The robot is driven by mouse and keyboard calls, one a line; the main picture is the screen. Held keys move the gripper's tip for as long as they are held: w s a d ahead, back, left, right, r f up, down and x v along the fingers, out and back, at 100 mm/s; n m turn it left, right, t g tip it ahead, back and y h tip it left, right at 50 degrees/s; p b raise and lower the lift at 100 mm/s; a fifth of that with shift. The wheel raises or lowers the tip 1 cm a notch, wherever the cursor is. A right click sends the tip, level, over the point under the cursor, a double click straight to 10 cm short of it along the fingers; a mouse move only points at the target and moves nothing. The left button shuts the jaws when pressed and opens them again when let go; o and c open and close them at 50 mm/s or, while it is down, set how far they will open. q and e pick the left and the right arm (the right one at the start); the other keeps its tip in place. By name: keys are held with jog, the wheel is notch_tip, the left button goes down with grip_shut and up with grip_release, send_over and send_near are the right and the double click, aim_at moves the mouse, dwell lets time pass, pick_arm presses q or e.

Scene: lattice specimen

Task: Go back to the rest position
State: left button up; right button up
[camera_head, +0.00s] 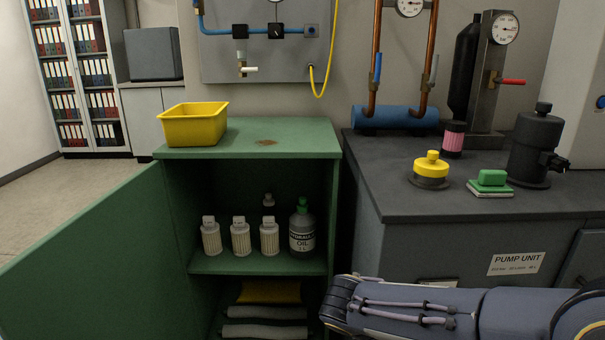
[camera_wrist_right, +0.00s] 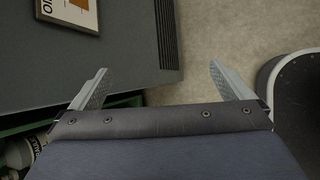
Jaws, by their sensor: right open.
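My right arm comes in from the right in the head view, low in front of the dark pump unit, with its front end near the cabinet's right edge. My right gripper (camera_wrist_right: 160,85) shows in the right wrist view. Its two fingers are spread wide with nothing between them. Beyond them are the bench's dark front and the floor. The fingers themselves do not show clearly in the head view. My left gripper is in neither view.
The green cabinet (camera_head: 250,152) stands open, its door (camera_head: 95,265) swung left. A yellow bin (camera_head: 194,124) is on top. The dark bench (camera_head: 385,180) carries a yellow-topped part (camera_head: 431,166).

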jog(key=s+d+r+m+t+y, duration=0.1)
jog(key=s+d+m+y, duration=0.1)
jog(key=s+m+y, duration=0.55)
jog(key=s+d+r+m+t+y, duration=0.1)
jog(key=s+m+y, duration=0.2)
jog(key=s+m, duration=0.9)
notch_tip(320, 180, up, 31)
jog(key=s+n+p, duration=0.1)
jog(key=p, duration=2.9)
jog(key=shift+p, duration=0.4)
jog(key=shift+d+f, duration=0.1)
jog(key=shift+c, duration=0.4)
